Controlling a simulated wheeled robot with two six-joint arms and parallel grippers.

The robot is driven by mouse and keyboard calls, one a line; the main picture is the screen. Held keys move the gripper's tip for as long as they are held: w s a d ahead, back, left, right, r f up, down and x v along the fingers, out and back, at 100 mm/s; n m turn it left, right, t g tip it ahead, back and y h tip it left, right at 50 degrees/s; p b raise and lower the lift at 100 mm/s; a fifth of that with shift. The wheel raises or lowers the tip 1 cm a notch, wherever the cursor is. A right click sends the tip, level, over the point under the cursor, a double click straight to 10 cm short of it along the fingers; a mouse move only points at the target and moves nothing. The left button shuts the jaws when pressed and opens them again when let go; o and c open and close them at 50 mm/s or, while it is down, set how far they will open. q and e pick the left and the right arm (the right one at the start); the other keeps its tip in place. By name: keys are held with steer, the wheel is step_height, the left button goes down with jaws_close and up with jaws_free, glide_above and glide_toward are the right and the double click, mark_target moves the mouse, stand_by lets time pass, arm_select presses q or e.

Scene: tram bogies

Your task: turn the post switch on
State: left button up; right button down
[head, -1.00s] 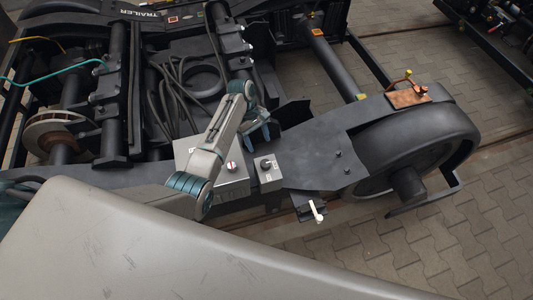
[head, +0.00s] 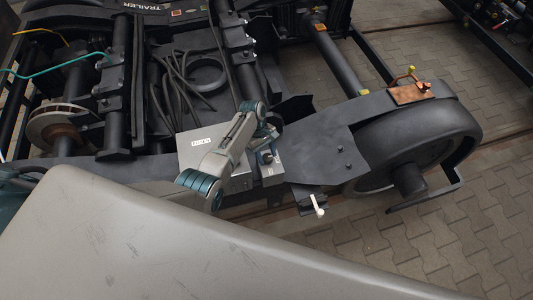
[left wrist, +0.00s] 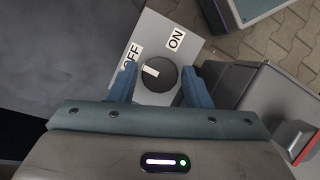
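The post switch is a small grey box with a round black knob. In the left wrist view the knob (left wrist: 165,82) carries a white mark on its left part, toward the OFF label (left wrist: 132,56). The ON label (left wrist: 176,39) is at the upper right of the knob. My left gripper (left wrist: 162,90) is open, with one blue finger on each side of the knob; I cannot tell whether they touch it. In the head view the post switch (head: 268,170) is partly hidden by my left gripper (head: 268,140) above it. My right gripper is not in view.
A larger grey box (head: 234,183) stands left of the switch, partly behind my arm; its red part (left wrist: 298,140) shows in the left wrist view. A white-handled lever (head: 318,206) is to the right. A large dark wheel (head: 415,140) and paved floor lie further right.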

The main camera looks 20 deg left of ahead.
arm_select(q)
steer(key=c, duration=0.6)
steer(key=shift+c, duration=0.2)
steer(key=shift+m, duration=0.3)
steer(key=shift+m+g+y, duration=0.3)
steer(key=shift+m, duration=0.6)
steer(key=m+y, duration=0.1)
steer(key=m, duration=0.2)
steer(key=m+g+y, duration=0.1)
steer(key=m, duration=0.2)
steer(key=shift+w+d+p, duration=0.15)
steer(key=shift+d+p, duration=0.05)
steer(key=shift+p, duration=0.1)
steer(key=m+y, duration=0.1)
steer(key=m, duration=0.3)
steer(key=shift+d+r+m+y+p, duration=0.1)
steer(key=shift+m+y+p, duration=0.25)
steer(key=shift+m+y, duration=0.05)
steer(key=m+y, duration=0.1)
steer(key=m, duration=0.1)
steer(key=m+p, duration=0.1)
steer(key=m, duration=0.1)
steer(key=shift+d+m+t+y, duration=0.1)
steer(key=shift+m+t+y, duration=0.2)
steer(key=shift+y, duration=0.1)
